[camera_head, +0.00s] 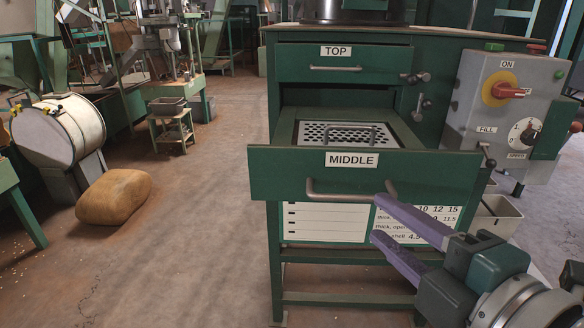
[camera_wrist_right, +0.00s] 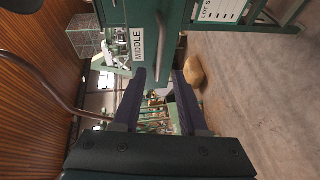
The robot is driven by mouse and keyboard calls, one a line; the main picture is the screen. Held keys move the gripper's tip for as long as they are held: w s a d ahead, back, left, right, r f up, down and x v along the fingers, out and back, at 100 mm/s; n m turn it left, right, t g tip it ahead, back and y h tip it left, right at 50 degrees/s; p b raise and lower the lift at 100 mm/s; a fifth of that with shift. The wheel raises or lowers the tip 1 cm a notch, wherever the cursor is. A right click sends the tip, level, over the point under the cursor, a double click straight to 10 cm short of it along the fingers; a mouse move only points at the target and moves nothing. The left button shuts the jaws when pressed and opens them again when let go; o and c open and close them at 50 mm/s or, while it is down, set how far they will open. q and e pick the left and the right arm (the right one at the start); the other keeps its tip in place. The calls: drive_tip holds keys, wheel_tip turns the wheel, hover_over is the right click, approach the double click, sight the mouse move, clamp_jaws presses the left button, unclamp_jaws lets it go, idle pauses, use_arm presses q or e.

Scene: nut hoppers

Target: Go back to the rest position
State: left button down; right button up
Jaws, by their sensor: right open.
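My right gripper (camera_head: 382,212) is in front of the green cabinet at the lower right of the head view. Its two purple fingers are spread apart with nothing between them. The right wrist view also shows the open fingers (camera_wrist_right: 158,76), with the drawer front beyond them. The drawer labelled MIDDLE (camera_head: 270,172) is pulled out, and a perforated metal tray (camera_head: 312,133) with a handle sits in it. The fingers are close to the MIDDLE drawer's handle (camera_head: 330,194); I cannot tell whether they touch it. My left gripper is not in view.
The drawer labelled TOP (camera_head: 300,65) is shut. A grey control box (camera_head: 497,95) with a red switch is on the right. A tan sack (camera_head: 113,197) and a white drum (camera_head: 60,133) stand at left. The floor (camera_head: 190,255) left of the cabinet is mostly clear.

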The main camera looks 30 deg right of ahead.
drive_tip(key=shift+v, duration=0.95)
drive_tip(key=shift+r, duration=0.1)
wheel_tip(320, 180, up, 3)
drive_tip(key=s+d+m+g+h+p, duration=0.1)
drive_tip(key=d+m+g+h+p, duration=0.15)
drive_tip(key=m+g+p, duration=0.45)
drive_tip(key=s+a+r+m+g+y+p, duration=0.4)
drive_tip(key=s+a+m+g+y+p, duration=0.15)
drive_tip(key=s+a+p, duration=0.35)
wheel_tip(320, 180, up, 35)
drive_tip(key=s+d+p, duration=0.1)
drive_tip(key=p, duration=3.2)
drive_tip(key=shift+d+m, duration=0.3)
drive_tip(key=shift+m, duration=0.15)
